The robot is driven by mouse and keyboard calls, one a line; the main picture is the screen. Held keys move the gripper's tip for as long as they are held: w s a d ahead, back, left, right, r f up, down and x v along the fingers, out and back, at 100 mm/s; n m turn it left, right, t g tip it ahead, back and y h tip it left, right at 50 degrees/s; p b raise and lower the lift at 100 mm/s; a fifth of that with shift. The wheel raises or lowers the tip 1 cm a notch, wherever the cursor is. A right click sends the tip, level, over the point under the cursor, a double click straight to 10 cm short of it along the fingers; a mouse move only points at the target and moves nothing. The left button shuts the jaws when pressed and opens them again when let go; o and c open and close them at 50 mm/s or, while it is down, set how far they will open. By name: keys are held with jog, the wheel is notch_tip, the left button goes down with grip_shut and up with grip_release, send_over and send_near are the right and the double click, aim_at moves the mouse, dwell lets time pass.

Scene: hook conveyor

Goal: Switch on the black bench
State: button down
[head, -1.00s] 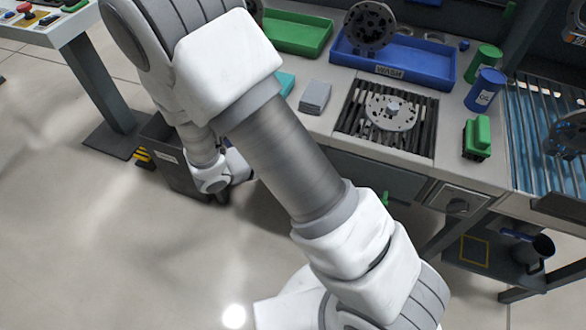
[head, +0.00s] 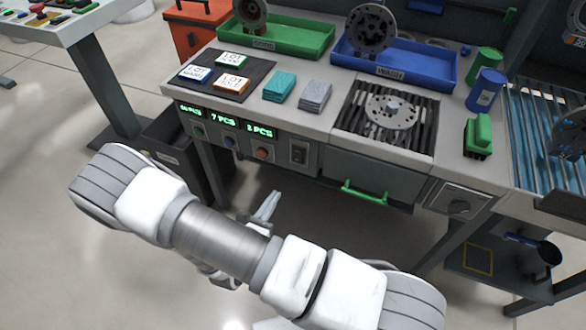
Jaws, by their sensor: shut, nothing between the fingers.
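The workbench (head: 330,115) has a pale top and a dark front. Its front panel carries a black switch (head: 299,152), right of several green displays with coloured buttons under them. I cannot tell the switch's position. A rotary knob (head: 459,207) sits on a grey box at the bench's right front. My gripper (head: 270,203) is shut and empty, its thin fingers pointing up, in the space before and below the panel. It appears apart from the switch. My arm hides part of the floor and the gripper's base.
A green-handled drawer (head: 365,192) is right of the switch. On top are a green tray (head: 290,38), a blue tray (head: 425,67), cloths, lot cards and a slatted grate with a metal disc. A dark bin (head: 165,150) stands at the left. Floor at the left front is clear.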

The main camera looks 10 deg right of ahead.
aim_at(297, 161)
jog(key=shift+w, duration=0.1)
jog(key=b+x, duration=0.2)
jog(key=x, duration=1.1)
jog(key=shift+w+d+f+b, duration=0.1)
jog(key=shift+w+d+b, duration=0.2)
jog(key=shift+b, duration=0.1)
jog(key=shift+f, duration=0.1)
jog(key=shift+w+d+f+b, duration=0.1)
jog(key=shift+f+b, duration=0.1)
jog(key=shift+b, duration=0.25)
jog(key=shift+w+r+t, duration=0.1)
jog(key=shift+r+t, duration=0.05)
jog(key=shift+t, duration=0.15)
